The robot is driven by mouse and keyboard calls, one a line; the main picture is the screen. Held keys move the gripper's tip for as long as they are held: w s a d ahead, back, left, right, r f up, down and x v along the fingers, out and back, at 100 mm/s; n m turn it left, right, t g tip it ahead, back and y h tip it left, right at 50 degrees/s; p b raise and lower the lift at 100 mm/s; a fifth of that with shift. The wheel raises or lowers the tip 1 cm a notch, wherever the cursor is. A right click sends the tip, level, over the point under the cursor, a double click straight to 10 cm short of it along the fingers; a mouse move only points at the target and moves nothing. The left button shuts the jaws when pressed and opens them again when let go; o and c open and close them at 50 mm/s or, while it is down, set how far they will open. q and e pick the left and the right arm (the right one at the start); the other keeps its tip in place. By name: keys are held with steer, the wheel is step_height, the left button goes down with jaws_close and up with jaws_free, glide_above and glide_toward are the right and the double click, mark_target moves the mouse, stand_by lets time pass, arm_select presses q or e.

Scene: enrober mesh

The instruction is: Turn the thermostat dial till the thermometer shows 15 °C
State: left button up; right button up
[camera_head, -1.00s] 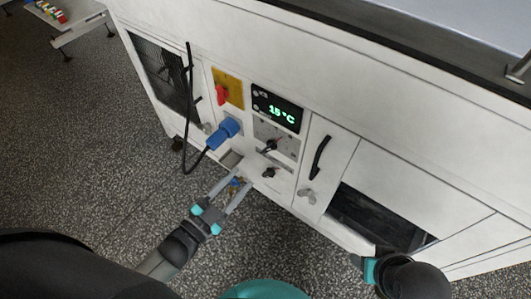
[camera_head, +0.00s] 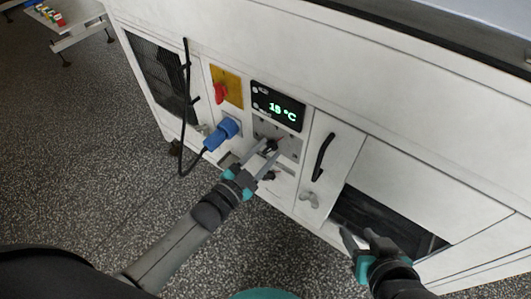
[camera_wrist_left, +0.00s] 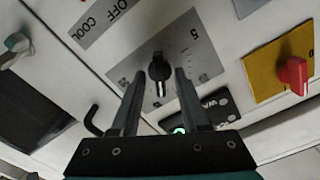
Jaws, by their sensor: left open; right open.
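The thermometer display (camera_head: 277,106) reads what looks like 15 °C in green digits on a black panel. Below it is the thermostat dial (camera_head: 271,146), a black knob on a grey scale plate. In the left wrist view the black dial (camera_wrist_left: 159,68) lies between the fingertips, with a gap seen on each side. My left gripper (camera_head: 270,151) is open, its fingers reaching to the dial and partly covering it. It also shows in the left wrist view (camera_wrist_left: 158,75). My right gripper (camera_head: 358,236) is open and empty, low in front of the cabinet's dark opening.
A red switch on a yellow plate (camera_head: 228,87) and a blue plug (camera_head: 221,134) with a black cable sit left of the dial. Another black knob (camera_head: 268,175) is below it. A black door handle (camera_head: 322,157) is to the right.

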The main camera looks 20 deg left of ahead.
arm_select(q)
steer(key=shift+w, duration=0.1)
steer(key=shift+c, duration=0.3)
jaws_close()
